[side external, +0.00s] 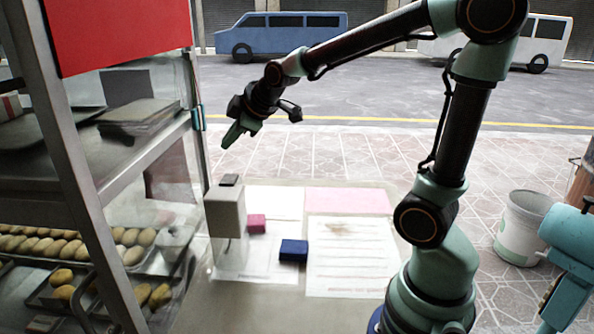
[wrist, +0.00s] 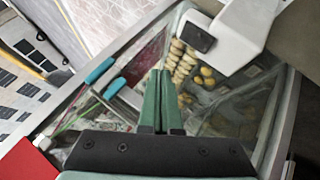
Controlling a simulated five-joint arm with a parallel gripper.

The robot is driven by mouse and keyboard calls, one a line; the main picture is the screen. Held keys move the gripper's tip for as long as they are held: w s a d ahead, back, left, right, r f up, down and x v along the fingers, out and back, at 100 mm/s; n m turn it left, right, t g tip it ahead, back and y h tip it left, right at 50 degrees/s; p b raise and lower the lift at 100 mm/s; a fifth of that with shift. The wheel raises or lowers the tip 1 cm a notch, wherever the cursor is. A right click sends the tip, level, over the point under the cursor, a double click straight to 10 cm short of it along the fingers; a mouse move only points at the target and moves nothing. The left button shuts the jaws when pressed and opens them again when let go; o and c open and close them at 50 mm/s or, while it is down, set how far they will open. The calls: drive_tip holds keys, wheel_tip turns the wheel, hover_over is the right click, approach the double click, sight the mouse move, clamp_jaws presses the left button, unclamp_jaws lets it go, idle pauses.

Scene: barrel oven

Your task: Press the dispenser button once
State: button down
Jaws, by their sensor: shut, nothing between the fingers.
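The dispenser (side external: 225,212) is a pale grey box on the table, beside the glass case. Its dark button (side external: 229,180) is on top. In the wrist view the dispenser (wrist: 240,25) is at the upper right, with the dark button (wrist: 198,38) to the right of and above my fingertips. My gripper (side external: 227,143) is shut and empty, pointing down and left. In the side view it appears above the button with a visible gap. Its green fingers (wrist: 162,75) are together in the wrist view.
A glass case with a metal frame (side external: 203,125) and trays of buns stands on the left. A pink block (side external: 256,223) and a blue block (side external: 293,250) lie on papers on the table. A white bucket (side external: 521,228) stands at the right. The air above the papers is clear.

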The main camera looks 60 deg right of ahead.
sight(233, 180)
drive_tip(key=shift+f, duration=2.85)
drive_tip(key=shift+f, duration=0.1)
drive_tip(key=shift+a+f, duration=0.1)
drive_tip(key=shift+f, duration=0.2)
drive_tip(key=shift+f, duration=0.45)
idle(0.5)
drive_tip(key=shift+r, duration=0.8)
drive_tip(key=shift+r, duration=2.55)
